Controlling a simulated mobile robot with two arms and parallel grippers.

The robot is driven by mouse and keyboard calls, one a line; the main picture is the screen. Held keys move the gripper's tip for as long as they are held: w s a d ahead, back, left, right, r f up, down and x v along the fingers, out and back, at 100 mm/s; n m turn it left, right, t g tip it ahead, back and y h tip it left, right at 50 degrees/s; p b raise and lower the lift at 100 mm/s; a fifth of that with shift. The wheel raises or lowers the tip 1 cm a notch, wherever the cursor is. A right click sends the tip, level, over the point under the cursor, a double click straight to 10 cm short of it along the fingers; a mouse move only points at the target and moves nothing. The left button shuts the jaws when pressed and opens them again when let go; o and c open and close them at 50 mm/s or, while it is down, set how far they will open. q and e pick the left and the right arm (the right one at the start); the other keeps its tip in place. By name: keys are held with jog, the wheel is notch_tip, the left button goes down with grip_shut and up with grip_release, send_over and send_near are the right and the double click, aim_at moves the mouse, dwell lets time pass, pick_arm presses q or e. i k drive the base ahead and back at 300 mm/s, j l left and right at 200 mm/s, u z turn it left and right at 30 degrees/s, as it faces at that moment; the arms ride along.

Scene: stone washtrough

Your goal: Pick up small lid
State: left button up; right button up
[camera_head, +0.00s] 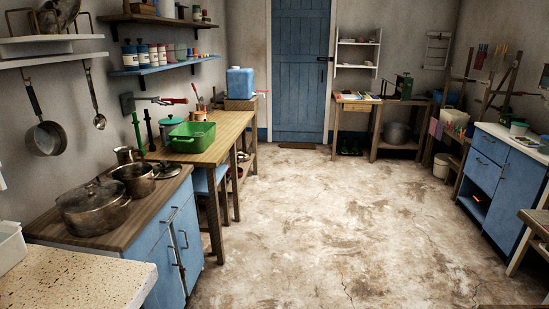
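A small round lid (168,170) lies on the wooden top of the blue cabinet, at its far right corner. It looks dark and metallic with a knob. A small open saucepan (136,180) stands right in front of it to the left, and a small metal jug (126,155) is behind that. A larger lid (94,193) covers the big pot (95,215) nearer to me. Neither of my grippers is in view.
The blue cabinet (176,248) stands on the left, with a speckled stone top (75,280) in front. Beyond is a wooden table (222,140) with a green basin (192,136). A pan (46,139) and ladle hang on the left wall. The middle floor is clear.

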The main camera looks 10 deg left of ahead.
aim_at(170, 169)
jog(key=i+u, duration=0.1)
jog(key=i, duration=0.8)
jog(key=i+l+u, duration=0.15)
jog(key=i, duration=0.8)
